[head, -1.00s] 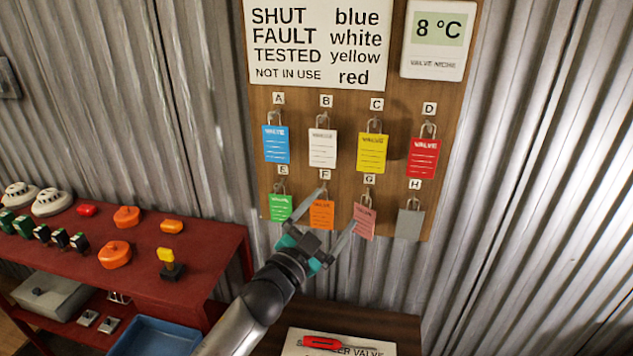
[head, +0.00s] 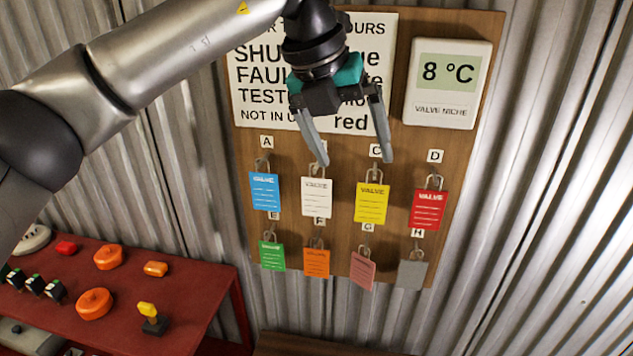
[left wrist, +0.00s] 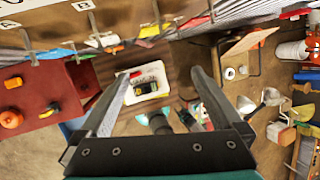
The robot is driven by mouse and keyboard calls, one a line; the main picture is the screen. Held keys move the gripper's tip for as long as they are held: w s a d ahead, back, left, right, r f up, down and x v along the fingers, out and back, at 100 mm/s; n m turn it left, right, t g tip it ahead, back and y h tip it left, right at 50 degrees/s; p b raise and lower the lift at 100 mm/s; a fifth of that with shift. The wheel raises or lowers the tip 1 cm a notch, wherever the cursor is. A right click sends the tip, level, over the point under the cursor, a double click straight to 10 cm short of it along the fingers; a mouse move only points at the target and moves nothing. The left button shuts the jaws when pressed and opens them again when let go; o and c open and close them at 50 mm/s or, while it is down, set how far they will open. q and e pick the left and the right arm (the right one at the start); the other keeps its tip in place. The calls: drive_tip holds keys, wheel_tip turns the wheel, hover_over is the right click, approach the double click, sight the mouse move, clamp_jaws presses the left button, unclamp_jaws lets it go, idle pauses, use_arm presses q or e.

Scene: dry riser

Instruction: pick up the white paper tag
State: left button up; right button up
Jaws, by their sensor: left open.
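The white paper tag (head: 316,198) hangs from a hook in the upper row of the wooden board, between the blue tag (head: 265,191) and the yellow tag (head: 371,203). My left gripper (head: 356,162) is open and empty, pointing down in front of the board. In the head view its left fingertip shows just above the white tag and covers the B label. Its right fingertip is above the yellow tag. In the left wrist view the open fingers (left wrist: 160,72) have nothing between them.
A red tag (head: 428,209) hangs to the right. Below hang a green tag (head: 271,256), an orange tag (head: 316,262), a pink tag (head: 362,270) and a grey one (head: 411,274). A red table (head: 200,300) stands at lower left. My gripper partly covers the colour sign (head: 262,110).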

sight(315, 168)
use_arm(q)
drive_tip(key=w+a+r+n+t+y, duration=0.1)
drive_tip(key=w+a+r+t+y, duration=0.15)
drive_tip(key=a+r, duration=0.2)
drive_tip(key=shift+g+y, duration=0.35)
drive_tip(key=p+x, duration=0.1)
drive_tip(key=x, duration=0.4)
drive_tip(key=p+x, duration=0.2)
drive_tip(key=x, duration=0.3)
drive_tip(key=a+p+x, duration=0.1)
drive_tip(key=x, duration=0.3)
drive_tip(key=shift+w+a+f+p, duration=0.1)
drive_tip(key=shift+w+f+p, duration=0.2)
drive_tip(key=shift+f+p, duration=0.1)
drive_tip(key=shift+w+f, duration=0.1)
drive_tip(key=shift+f, duration=0.2)
use_arm(e)
drive_tip(key=r, duration=0.5)
drive_tip(key=shift+w, duration=0.35)
use_arm(q)
drive_tip(key=shift+c, duration=0.2)
drive_tip(key=c, duration=1.3)
drive_tip(key=shift+r, duration=0.1)
use_arm(e)
drive_tip(key=shift+f, duration=0.1)
